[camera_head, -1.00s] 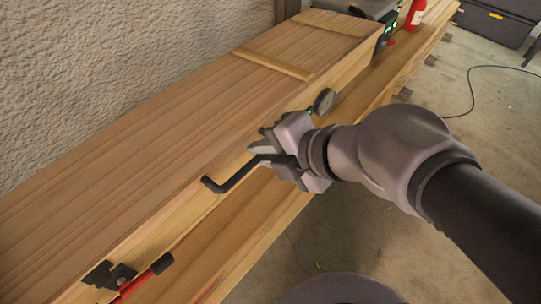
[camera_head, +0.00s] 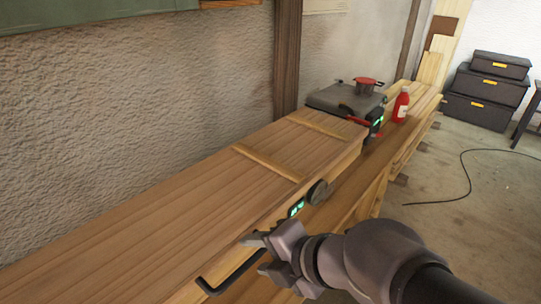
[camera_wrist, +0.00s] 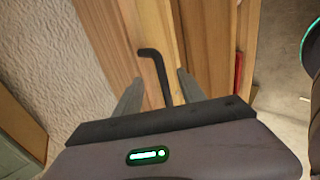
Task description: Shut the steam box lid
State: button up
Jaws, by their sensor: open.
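The steam box is a long wooden box against the wall. Its plank lid (camera_head: 150,225) lies flat along the top with two cross battens, and I make out no open gap at its front edge. A black bent handle (camera_head: 228,280) sticks out at the front, low in the head view. My gripper (camera_head: 256,252) is open beside the handle. In the wrist view the handle (camera_wrist: 160,74) lies between the two spread fingers, which are not closed on it. Whether a finger touches it I cannot tell.
Behind stand a grey unit with a red pot (camera_head: 368,86) and a red bottle (camera_head: 400,105). Black cases (camera_head: 490,92) and a cable (camera_head: 464,175) are on the floor at right.

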jog(key=p+v, duration=0.1)
jog(key=v, duration=0.7)
jog(key=shift+a, duration=0.1)
